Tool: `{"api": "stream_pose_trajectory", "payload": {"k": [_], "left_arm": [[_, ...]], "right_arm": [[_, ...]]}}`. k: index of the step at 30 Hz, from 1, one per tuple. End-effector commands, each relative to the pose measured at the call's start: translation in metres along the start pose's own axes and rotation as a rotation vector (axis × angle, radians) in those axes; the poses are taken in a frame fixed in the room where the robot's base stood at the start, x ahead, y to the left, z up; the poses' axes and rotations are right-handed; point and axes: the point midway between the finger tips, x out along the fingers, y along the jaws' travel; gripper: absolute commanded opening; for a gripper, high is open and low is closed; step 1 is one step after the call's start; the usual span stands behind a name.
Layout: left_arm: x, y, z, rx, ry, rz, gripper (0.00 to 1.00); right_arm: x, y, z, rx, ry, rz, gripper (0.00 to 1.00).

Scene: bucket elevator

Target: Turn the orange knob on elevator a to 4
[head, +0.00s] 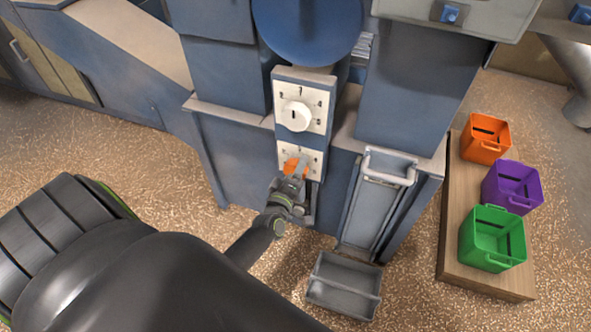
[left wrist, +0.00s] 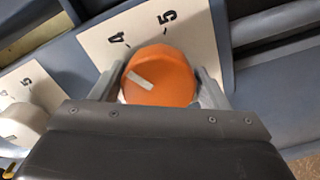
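The orange knob (head: 291,164) is on the lower white dial plate (head: 313,166) of the grey-blue elevator. My left gripper (head: 295,172) reaches it from below and covers part of the dial in the head view. In the left wrist view the orange knob (left wrist: 160,78) sits between the two fingers (left wrist: 160,88), one at each side and seemingly touching it. Its pale pointer mark (left wrist: 140,80) points left and slightly up, to the left of the printed 4 (left wrist: 118,42). The 5 (left wrist: 168,17) is further right. My right gripper is not in view.
A white knob (head: 296,116) on its own dial plate is just above. A grey chute (head: 375,205) and a grey bin (head: 344,285) are at the right. Orange (head: 485,138), purple (head: 512,187) and green (head: 492,238) buckets stand on a wooden board (head: 452,200).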

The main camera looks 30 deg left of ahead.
Motion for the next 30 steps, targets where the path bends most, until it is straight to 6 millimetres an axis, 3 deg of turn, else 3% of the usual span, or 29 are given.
{"api": "stream_pose_trajectory", "payload": {"k": [3,11,16,30], "left_arm": [[0.0,0.0,0.0,0.0,0.0,0.0,0.84],[0.0,0.001,-0.001,0.0,0.001,0.002,0.84],[-0.011,0.0,0.0,0.0,0.001,0.0,0.84],[-0.107,-0.002,0.001,-0.002,0.001,-0.002,0.84]], "right_arm": [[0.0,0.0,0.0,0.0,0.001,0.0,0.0],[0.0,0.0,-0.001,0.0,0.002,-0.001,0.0],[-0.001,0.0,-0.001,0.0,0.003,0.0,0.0],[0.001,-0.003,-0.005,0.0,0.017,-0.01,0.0]]}}
